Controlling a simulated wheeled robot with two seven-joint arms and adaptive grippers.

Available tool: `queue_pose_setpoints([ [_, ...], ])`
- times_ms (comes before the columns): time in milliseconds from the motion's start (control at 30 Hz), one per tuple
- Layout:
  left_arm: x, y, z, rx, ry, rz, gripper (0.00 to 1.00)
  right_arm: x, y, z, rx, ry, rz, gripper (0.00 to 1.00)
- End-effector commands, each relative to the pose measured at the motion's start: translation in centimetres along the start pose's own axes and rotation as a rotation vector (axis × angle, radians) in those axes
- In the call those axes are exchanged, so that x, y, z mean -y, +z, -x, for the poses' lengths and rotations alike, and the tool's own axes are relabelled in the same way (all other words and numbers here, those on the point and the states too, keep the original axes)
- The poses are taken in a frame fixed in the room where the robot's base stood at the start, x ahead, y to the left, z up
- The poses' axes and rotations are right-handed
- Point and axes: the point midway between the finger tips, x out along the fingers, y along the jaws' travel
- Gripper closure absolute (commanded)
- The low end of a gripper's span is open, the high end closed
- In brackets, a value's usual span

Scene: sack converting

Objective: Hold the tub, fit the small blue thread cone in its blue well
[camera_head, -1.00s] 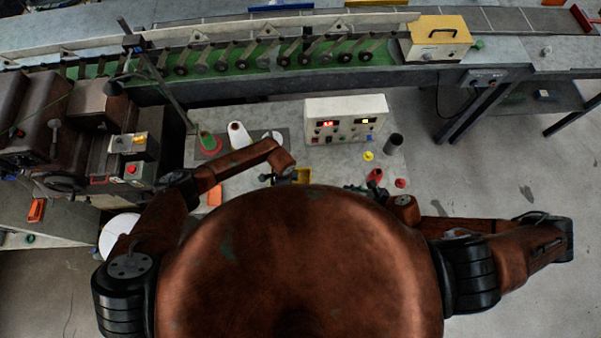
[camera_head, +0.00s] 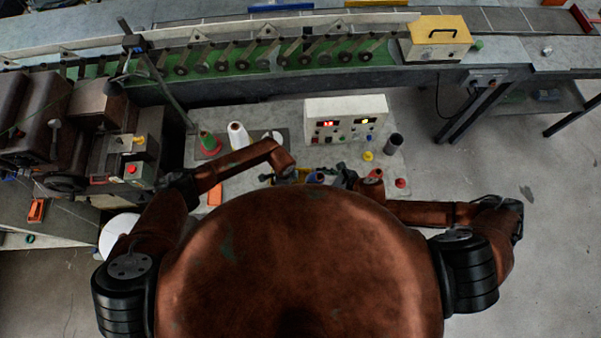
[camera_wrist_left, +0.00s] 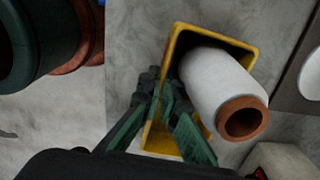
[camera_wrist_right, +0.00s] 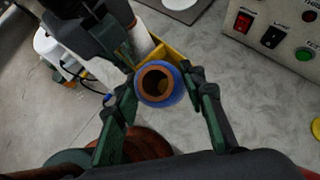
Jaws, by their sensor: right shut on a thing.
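The yellow tub (camera_wrist_left: 184,37) stands on the bench with a white thread cone (camera_wrist_left: 222,92) leaning in it. My left gripper (camera_wrist_left: 163,85) is closed on the tub's side wall, one finger inside and one outside. My right gripper (camera_wrist_right: 163,88) is shut around the small blue thread cone (camera_wrist_right: 174,99), whose brown core opening faces the camera. In the right wrist view the blue cone is close in front of the tub (camera_wrist_right: 172,50); contact cannot be told. In the head view the blue cone (camera_head: 316,178) is beside the tub. I cannot make out a blue well.
A white control box (camera_head: 346,118) stands behind the tub. Green and white cones (camera_head: 237,135) stand at the left of the bench. A dark cylinder (camera_head: 393,143), a yellow piece (camera_head: 367,156) and red pieces (camera_head: 400,183) are at the right. An orange block (camera_head: 215,195) lies at the left.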

Motion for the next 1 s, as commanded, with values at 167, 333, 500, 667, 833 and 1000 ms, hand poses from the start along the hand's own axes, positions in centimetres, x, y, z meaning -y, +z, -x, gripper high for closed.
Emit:
queue_pose_setpoints([
  [167,0.0,0.0,0.0,0.0,0.0,0.0,1.0,-0.1,3.5,-3.4,0.006,0.002,0.002,1.0],
  [333,0.0,0.0,0.0,0.0,0.0,0.0,1.0,-0.1,1.7,-5.9,0.0,0.001,-0.002,1.0],
  [500,0.0,0.0,0.0,-0.001,0.0,0.0,1.0,0.0,1.2,-6.8,0.0,0.0,-0.001,1.0],
  [667,0.0,0.0,0.0,-0.001,0.0,0.0,1.0,-0.1,0.3,-8.3,0.0,0.0,-0.002,1.0],
  [833,0.0,0.0,0.0,0.0,0.0,0.0,1.0,0.1,1.1,-8.8,-0.056,0.0,0.003,1.0],
  [1000,0.0,0.0,0.0,0.0,0.0,0.0,1.0,0.1,1.4,-9.2,-0.151,-0.001,0.003,1.0],
])
